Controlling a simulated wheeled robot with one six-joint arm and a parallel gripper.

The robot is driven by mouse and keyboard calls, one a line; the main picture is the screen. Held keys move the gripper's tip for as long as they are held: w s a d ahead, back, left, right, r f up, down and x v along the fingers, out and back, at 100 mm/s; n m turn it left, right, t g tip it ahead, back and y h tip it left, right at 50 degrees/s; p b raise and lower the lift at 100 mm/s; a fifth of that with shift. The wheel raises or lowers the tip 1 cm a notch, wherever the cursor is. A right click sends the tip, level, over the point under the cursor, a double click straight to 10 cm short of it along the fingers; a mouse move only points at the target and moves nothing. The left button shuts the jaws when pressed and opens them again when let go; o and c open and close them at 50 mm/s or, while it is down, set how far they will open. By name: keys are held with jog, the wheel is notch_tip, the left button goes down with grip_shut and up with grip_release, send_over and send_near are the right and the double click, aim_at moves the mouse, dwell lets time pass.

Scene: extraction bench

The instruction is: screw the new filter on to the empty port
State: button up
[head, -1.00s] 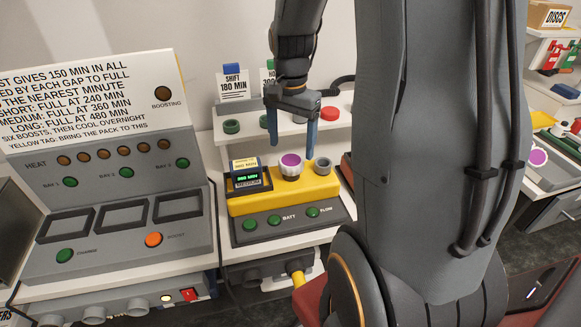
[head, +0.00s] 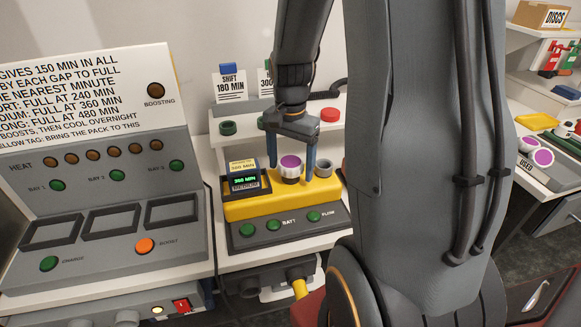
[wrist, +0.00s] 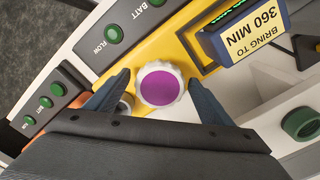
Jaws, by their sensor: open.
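My gripper (head: 291,170) is open, pointing down over the yellow unit (head: 255,208), with one finger on each side of a white ribbed filter with a purple top (head: 290,161). In the wrist view the filter (wrist: 160,84) lies between the spread fingertips, with a gap visible at each side. The filter stands upright on the yellow unit; its seating underneath is hidden. A grey ring-shaped port (head: 323,167) with no filter on it is just right of the filter. In the wrist view this port (wrist: 126,104) is partly hidden by the left finger.
A display pack (head: 244,178) reading 360 MIN stands left of the filter. Green buttons (head: 274,225) line the unit's front. A shelf behind holds a red button (head: 331,115) and a green ring (head: 228,128). Purple-topped filters (head: 543,157) lie by a USED label at right.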

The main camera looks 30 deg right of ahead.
jog(key=n+p, duration=0.1)
jog(key=n, duration=0.2)
jog(key=shift+r+p, duration=0.1)
jog(key=shift+p, duration=0.25)
jog(key=n+p, duration=0.1)
jog(key=n, duration=0.2)
jog(key=shift+n+p, duration=0.35)
jog(key=shift+n, duration=0.05)
jog(key=n+p, duration=0.2)
jog(key=n, duration=0.2)
jog(key=shift+n, duration=0.4)
jog(key=n+p, duration=0.1)
jog(key=n, duration=0.2)
